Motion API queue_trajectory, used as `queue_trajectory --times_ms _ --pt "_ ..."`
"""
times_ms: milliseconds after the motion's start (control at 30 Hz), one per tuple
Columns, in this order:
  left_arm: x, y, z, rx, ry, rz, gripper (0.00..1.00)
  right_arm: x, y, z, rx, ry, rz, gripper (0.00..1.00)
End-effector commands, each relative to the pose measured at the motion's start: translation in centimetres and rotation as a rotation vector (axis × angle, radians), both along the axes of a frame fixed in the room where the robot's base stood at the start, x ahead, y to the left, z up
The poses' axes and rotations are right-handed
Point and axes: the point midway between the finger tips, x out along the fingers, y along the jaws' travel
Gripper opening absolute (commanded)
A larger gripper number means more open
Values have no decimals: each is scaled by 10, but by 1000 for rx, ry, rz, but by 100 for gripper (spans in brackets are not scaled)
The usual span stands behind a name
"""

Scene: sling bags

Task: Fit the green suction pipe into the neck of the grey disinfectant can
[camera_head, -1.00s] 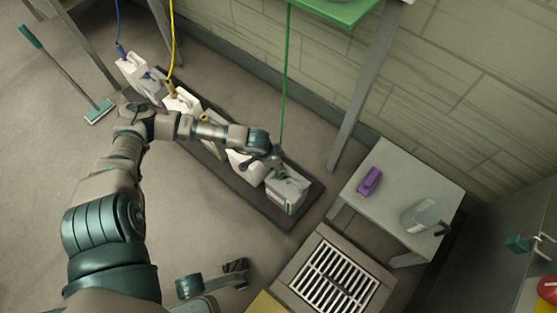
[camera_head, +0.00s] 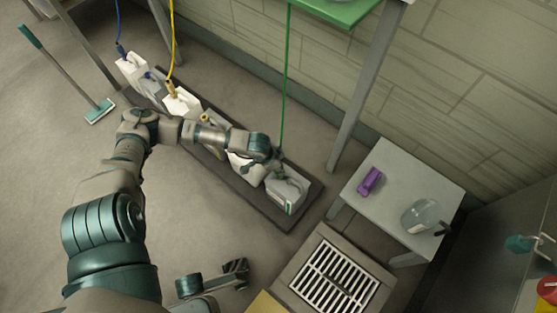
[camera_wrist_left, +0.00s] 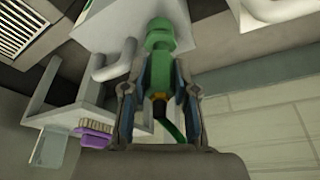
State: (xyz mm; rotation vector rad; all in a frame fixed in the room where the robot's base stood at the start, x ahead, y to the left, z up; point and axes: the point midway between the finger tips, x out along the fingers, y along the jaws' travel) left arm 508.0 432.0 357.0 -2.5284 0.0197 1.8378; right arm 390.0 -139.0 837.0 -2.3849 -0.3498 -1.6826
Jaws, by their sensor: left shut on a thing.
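The grey disinfectant can (camera_head: 287,192) stands at the right end of the row on the dark mat. It has a green mark on its side. My left gripper (camera_head: 276,163) is just above its far side in the head view. In the left wrist view, that gripper (camera_wrist_left: 158,88) is shut on the green suction pipe (camera_wrist_left: 158,45), whose wider end sticks out past the fingers. The grey can (camera_wrist_left: 100,22) and its handle are close by, left of the pipe end. I see no neck opening, and cannot tell whether pipe and can touch.
Several pale cans (camera_head: 182,102) stand left along the dark mat (camera_head: 258,212). A green hose (camera_head: 284,80) hangs from the green shelf (camera_head: 340,10). A grey bench (camera_head: 385,205) holds a purple brush (camera_head: 370,181) and a clear jug (camera_head: 420,215). A floor drain (camera_head: 335,275) lies in front.

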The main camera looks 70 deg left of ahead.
Motion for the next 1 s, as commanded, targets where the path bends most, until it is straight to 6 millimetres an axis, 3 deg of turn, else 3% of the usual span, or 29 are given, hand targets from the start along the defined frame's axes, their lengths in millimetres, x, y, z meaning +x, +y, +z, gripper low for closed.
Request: queue_trajectory --times_ms 233,267,367,733,867,1000 --pt "0 0 -6 0 0 0 0 0 0 2 0 -6 0 92" --pt "0 0 -5 0 0 -1 36 0 0 2 0 -6 0 92" --pt "0 0 -5 0 0 -1 57 0 0 2 0 -6 0 92" --pt "-2 1 0 3 0 -1 57 -4 -2 0 1 0 0 92" --pt "-8 1 19 4 -1 -4 57 -4 -1 1 1 -1 0 92" --pt "-18 1 51 7 1 -6 57 -4 -1 1 2 -2 0 92"
